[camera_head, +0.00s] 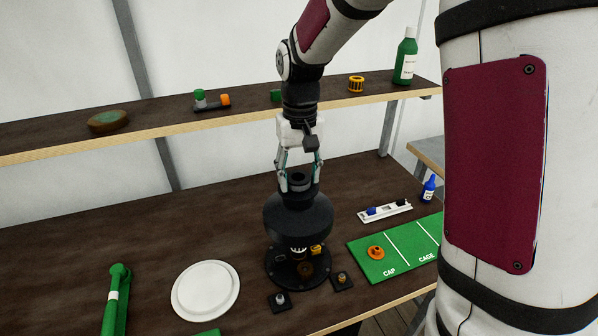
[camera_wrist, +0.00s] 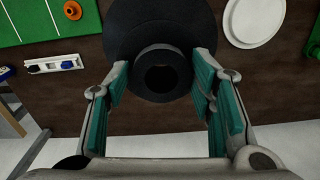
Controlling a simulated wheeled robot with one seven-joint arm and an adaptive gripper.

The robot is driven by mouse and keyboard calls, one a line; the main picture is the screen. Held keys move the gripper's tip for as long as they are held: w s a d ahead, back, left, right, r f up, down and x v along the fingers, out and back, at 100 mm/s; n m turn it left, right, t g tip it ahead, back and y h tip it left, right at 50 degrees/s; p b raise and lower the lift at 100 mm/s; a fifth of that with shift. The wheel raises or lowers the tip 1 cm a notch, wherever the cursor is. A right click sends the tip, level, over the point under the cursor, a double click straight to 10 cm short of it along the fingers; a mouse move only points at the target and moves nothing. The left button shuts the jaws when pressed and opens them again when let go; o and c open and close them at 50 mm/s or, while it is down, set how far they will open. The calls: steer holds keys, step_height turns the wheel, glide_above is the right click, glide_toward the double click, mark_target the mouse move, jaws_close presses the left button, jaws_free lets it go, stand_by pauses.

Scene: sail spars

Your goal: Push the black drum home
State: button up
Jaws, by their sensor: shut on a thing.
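The black drum (camera_head: 298,216) is a wide, dark, rounded body with a narrow hollow neck on top. My gripper (camera_head: 297,186) is shut on that neck from above, and the drum hangs or stands upright over a round black base (camera_head: 283,278). Small dark and yellow parts show on the base below the drum's lower edge. I cannot tell whether the drum touches them. In the wrist view, my teal-padded fingers (camera_wrist: 160,74) flank the neck, and the drum's wide shoulder (camera_wrist: 122,35) lies beyond. The base's centre is hidden by the drum.
A green mat (camera_head: 405,262) marked CAP and CAGE holds an orange cap (camera_head: 376,253). Small dark pads (camera_head: 280,302) lie in front of the base. A white plate (camera_head: 205,290) and green tool (camera_head: 115,300) lie left. A shelf (camera_head: 170,126) runs behind my arm.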

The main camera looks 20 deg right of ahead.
steer(key=shift+f+b, duration=1.35)
steer(key=shift+f, duration=6.5)
steer(key=o, duration=1.4)
steer(key=shift+o, duration=0.4)
